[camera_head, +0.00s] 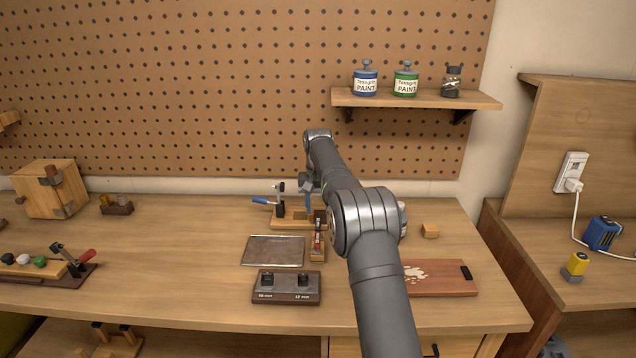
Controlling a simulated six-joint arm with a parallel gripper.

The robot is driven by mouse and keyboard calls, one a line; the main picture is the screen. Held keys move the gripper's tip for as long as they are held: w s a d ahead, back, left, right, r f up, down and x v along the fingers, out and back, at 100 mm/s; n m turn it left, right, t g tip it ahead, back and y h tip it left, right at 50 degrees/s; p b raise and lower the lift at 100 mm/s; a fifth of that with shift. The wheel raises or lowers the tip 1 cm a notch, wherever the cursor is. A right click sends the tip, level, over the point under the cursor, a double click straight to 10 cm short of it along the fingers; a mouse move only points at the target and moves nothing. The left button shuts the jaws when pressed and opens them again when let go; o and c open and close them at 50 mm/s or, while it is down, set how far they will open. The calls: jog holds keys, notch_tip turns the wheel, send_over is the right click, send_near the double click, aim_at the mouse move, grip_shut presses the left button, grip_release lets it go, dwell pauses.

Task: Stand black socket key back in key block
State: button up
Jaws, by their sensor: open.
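I cannot make out the black socket key for certain. My gripper (309,189) is over the back of the bench, behind the block, by a wooden clamp fixture. It is small and partly hidden by my arm; nothing is visibly held in it.
A grey metal plate (273,251) lies behind the block. A narrow wooden holder (318,246) with red and dark parts stands right of it. The blue-handled clamp (279,204) is at the back. A reddish board (440,279) lies right of my arm.

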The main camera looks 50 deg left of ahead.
notch_tip(320, 180, up, 9)
jog(key=shift+r, duration=0.2)
dwell(0.7)
notch_tip(320, 180, down, 17)
jog(key=shift+f, duration=0.2)
dwell(0.4)
notch_tip(320, 180, up, 18)
jog(key=f, duration=0.1)
send_over(318, 222)
jog(key=shift+f, duration=4.55)
notch_tip(318, 222, down, 7)
jog(key=shift+d+f, duration=0.1)
notch_tip(318, 222, up, 13)
